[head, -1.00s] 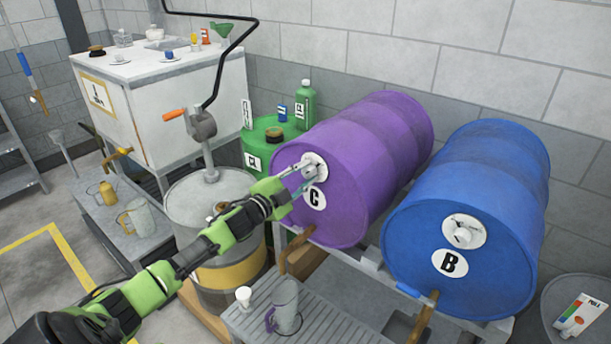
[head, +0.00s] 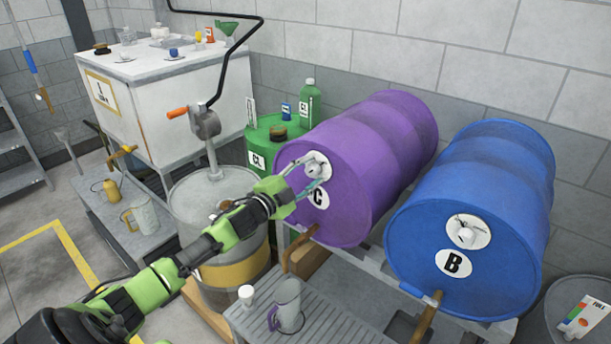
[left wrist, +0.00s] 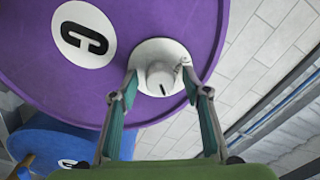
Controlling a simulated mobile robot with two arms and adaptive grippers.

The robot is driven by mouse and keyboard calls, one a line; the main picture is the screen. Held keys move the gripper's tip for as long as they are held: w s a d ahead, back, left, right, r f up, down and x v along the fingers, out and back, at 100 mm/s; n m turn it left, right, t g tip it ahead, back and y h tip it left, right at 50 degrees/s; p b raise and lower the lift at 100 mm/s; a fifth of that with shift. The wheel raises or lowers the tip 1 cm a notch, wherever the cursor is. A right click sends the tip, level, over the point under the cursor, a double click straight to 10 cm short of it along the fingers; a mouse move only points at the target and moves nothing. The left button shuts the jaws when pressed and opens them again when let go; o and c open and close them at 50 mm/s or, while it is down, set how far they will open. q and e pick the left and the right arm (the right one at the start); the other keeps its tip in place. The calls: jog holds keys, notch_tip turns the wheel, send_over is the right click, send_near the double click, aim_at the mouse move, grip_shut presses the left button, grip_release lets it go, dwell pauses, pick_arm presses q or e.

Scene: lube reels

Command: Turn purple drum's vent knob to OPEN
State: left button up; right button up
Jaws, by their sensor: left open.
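The purple drum (head: 365,150) lies on its side on a rack, with a round white plate and the light vent knob (head: 315,171) high on its front face, above the C label. In the left wrist view the vent knob (left wrist: 161,79) has a short dark mark on its face. My left gripper (head: 310,176) is open in front of the knob. In that view its two fingers (left wrist: 158,78) stand on either side of the knob; whether they touch it I cannot tell. My right gripper is not in view.
A blue drum (head: 470,220) marked B lies to the right. A grey drum (head: 212,192) with a crank pump (head: 205,125) stands at the left. A green drum (head: 262,150) is behind my gripper. A jug (head: 286,305) stands on the slatted stand below.

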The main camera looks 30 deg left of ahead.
pick_arm(q)
jog(key=s, duration=1.2)
jog(key=shift+a, duration=0.45)
jog(key=shift+f, duration=0.1)
